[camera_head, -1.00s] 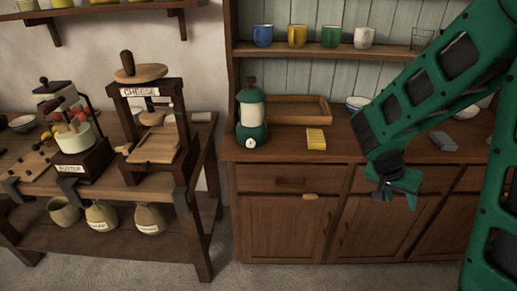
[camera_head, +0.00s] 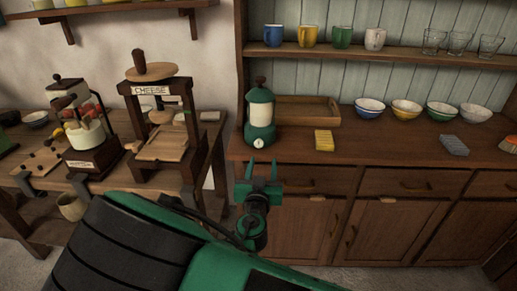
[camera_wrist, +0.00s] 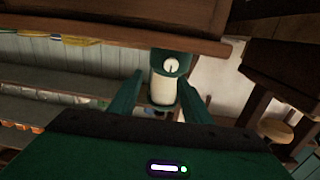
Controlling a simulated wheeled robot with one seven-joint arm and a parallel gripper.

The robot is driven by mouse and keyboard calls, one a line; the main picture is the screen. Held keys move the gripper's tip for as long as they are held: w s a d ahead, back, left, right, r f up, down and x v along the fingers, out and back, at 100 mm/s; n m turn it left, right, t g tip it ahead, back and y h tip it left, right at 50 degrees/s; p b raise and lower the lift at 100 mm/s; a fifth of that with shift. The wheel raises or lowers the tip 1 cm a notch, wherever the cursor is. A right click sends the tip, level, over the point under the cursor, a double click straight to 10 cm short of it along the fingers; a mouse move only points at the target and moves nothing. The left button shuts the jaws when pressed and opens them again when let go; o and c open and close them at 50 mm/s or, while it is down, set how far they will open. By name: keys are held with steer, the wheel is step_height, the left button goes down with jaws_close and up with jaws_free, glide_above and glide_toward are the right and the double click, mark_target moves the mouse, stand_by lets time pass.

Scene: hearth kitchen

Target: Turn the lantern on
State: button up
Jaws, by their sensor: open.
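The lantern (camera_head: 260,118) is green with a cream glass, a brown top knob and a round white dial with a dark pointer low on its front. It stands upright at the left end of the wooden counter. It shows upside down in the wrist view (camera_wrist: 163,90), with the dial near the top, between my fingers. My gripper (camera_head: 260,168) is open and empty, in front of and below the lantern in the head view. The fingers also show in the wrist view (camera_wrist: 160,88). They look apart from the lantern. The glass looks cream, and I cannot tell whether it is lit.
A wooden tray (camera_head: 310,104) stands behind and right of the lantern. A yellow sponge (camera_head: 324,141) lies right of it. Several bowls (camera_head: 406,109) stand farther right. The cheese press (camera_head: 160,115) is on the left table, across a gap. The counter's front edge lies near my gripper.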

mark_target(259, 144)
steer(key=shift+n+y, duration=0.3)
steer(key=shift+y, duration=0.2)
steer(key=w, duration=0.3)
steer(key=w+a, duration=0.1)
steer(key=w, duration=0.6)
steer(key=shift+a, duration=0.35)
steer(key=c, duration=1)
